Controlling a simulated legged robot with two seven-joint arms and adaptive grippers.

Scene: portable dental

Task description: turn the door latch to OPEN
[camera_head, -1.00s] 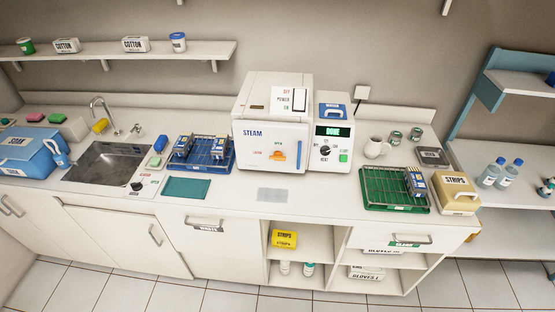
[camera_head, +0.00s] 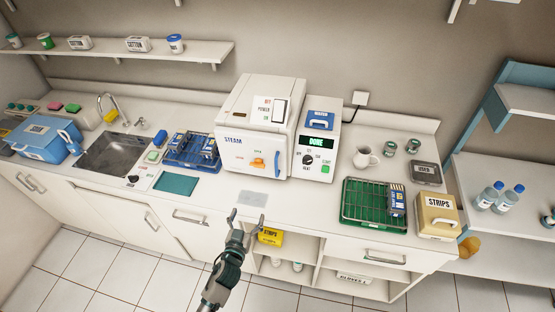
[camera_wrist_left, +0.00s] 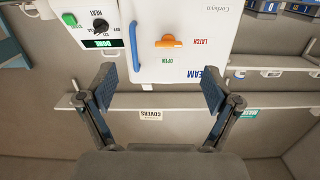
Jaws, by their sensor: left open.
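The door latch is a small orange handle (camera_head: 258,162) on the white front door of the STEAM machine (camera_head: 250,150). In the left wrist view, which is upside down, the latch (camera_wrist_left: 168,41) lies about level, between the red word LATCH at its right and the green word OPEN below it. My left gripper (camera_head: 247,215) is open and empty, in front of the counter edge, lower than the latch and apart from it. My right gripper is not in view.
A blue vertical door handle (camera_head: 278,160) stands right of the latch. The control panel (camera_head: 318,150) reads DONE. A blue rack (camera_head: 187,165) is left of the machine and a green tray (camera_head: 362,218) is right.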

